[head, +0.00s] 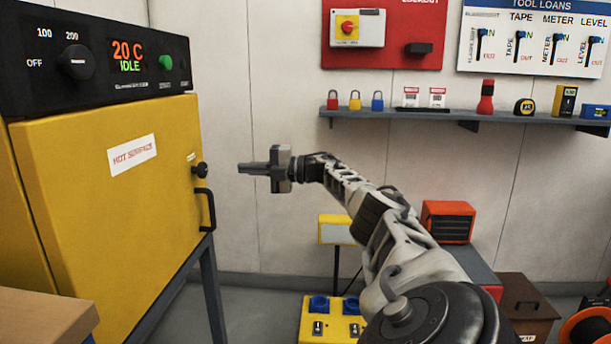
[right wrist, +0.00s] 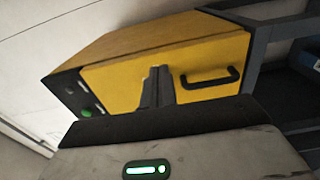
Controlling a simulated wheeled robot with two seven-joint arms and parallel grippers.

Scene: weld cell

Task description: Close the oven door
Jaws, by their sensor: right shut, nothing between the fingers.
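The oven door (head: 110,230) is a yellow panel with a white "HOT SURFACE" label. It looks flush or nearly flush with the oven front; I cannot tell whether a small gap remains. Its black handle (head: 207,208) and a black knob (head: 200,170) sit at its right edge. My right gripper (head: 243,168) is shut and empty, pointing left, a little to the right of the knob and apart from it in the picture. In the right wrist view, the fingers (right wrist: 155,88) show in front of the yellow door (right wrist: 120,85), left of the handle (right wrist: 211,78). My left gripper is not in view.
The oven's black control panel (head: 100,60) reads "20 C IDLE". A wall shelf (head: 460,114) holds padlocks and tools at the right. A brown surface (head: 40,318) fills the lower left corner.

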